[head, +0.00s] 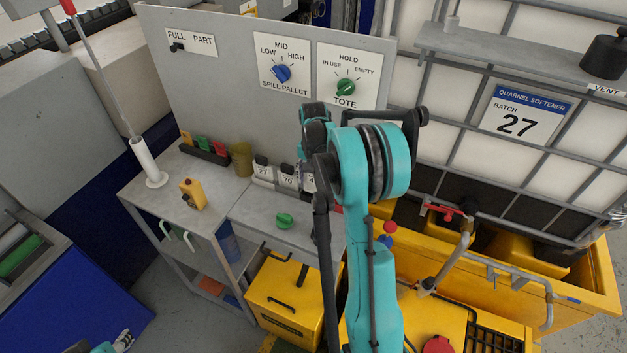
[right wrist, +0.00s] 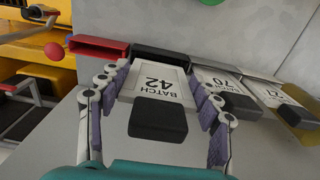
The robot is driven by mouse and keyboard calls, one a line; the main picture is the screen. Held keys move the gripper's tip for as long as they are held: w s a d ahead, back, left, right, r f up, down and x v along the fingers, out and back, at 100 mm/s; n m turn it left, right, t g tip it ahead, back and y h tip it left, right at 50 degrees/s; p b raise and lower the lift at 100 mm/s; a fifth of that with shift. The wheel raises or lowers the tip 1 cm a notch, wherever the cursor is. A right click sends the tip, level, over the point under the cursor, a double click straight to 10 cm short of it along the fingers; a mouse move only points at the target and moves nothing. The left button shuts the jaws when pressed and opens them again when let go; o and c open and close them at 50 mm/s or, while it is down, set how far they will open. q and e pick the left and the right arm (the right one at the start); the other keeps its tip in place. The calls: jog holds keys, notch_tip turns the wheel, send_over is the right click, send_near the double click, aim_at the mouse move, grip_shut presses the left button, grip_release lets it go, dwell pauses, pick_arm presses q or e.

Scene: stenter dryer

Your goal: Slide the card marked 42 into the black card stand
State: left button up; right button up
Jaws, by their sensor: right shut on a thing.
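The card marked 42 (right wrist: 160,86) is white with a black block grip (right wrist: 158,120), in the right wrist view. My right gripper (right wrist: 158,76) has its fingers on both sides of this card and is shut on it. The black card stand (right wrist: 160,55) is just beyond the card's far edge, against the grey panel. I cannot tell whether the card's edge is in its slot. In the head view my right arm hides most of this spot. My left gripper (head: 122,341) shows only partly at the bottom left, and its jaws are unclear.
A red stand (right wrist: 98,45) is beside the black one. Cards 70 (right wrist: 222,86) and 27 (right wrist: 275,96) stand on the other side, close to my finger.

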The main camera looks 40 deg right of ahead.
jog(key=shift+f+b, duration=1.8)
jog(key=shift+f, duration=0.3)
dwell(0.3)
jog(key=o, duration=1.2)
jog(key=shift+r, duration=0.1)
notch_tip(320, 180, up, 12)
jog(key=shift+a, duration=0.1)
